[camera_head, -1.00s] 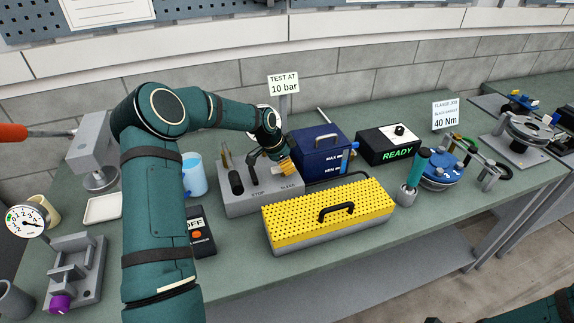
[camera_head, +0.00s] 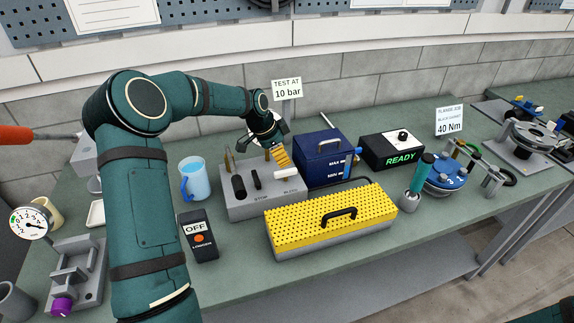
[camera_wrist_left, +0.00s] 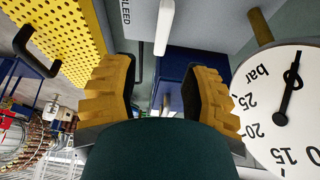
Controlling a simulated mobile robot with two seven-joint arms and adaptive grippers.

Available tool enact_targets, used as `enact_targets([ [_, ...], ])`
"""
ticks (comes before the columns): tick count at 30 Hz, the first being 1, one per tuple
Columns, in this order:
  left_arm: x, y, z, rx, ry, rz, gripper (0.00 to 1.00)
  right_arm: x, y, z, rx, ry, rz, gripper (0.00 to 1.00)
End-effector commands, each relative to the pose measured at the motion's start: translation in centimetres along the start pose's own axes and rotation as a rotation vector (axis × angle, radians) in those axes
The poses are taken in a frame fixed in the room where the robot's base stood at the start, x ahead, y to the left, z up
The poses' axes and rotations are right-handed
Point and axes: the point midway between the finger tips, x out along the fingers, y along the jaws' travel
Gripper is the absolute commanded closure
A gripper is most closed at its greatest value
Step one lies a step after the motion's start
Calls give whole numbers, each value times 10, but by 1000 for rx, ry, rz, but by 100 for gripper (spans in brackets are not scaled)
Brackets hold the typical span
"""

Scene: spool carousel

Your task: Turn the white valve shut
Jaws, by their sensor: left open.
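The white valve handle (camera_head: 289,173) stands on the grey valve block (camera_head: 262,204), at the end marked BLEED. In the left wrist view the white handle (camera_wrist_left: 164,28) lies ahead of my fingers, near the line between them. My left gripper (camera_head: 281,157) is above and just behind that end of the block. Its yellow fingers (camera_wrist_left: 160,82) are spread apart, with nothing held between them. The handle appears clear of both fingers. A round bar gauge (camera_wrist_left: 283,112) is close beside the right-hand finger in the wrist view. My right gripper is not in view.
Black handles (camera_head: 238,187) stand on the block's left part. A yellow perforated case (camera_head: 330,215) lies in front. A blue box (camera_head: 320,160) stands close on the right. A blue jug (camera_head: 194,180) and an OFF switch box (camera_head: 199,237) are to the left.

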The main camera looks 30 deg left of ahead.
Motion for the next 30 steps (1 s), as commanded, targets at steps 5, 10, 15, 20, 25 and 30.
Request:
enact_targets([
  [5, -29, 0, 0, 0, 0, -1, 54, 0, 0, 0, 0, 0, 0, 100],
  [10, -41, 0, 0, 0, 0, 1, 54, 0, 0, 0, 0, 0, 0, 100],
  [15, -43, 0, 0, 0, 0, 2, 54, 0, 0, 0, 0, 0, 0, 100],
  [20, -43, 0, 0, 0, 0, 2, 54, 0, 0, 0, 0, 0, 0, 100],
  [25, -43, 0, 0, 0, 0, 2, 54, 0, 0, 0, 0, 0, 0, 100],
  [30, -43, 0, 0, 0, 0, 2, 54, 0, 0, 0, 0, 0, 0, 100],
])
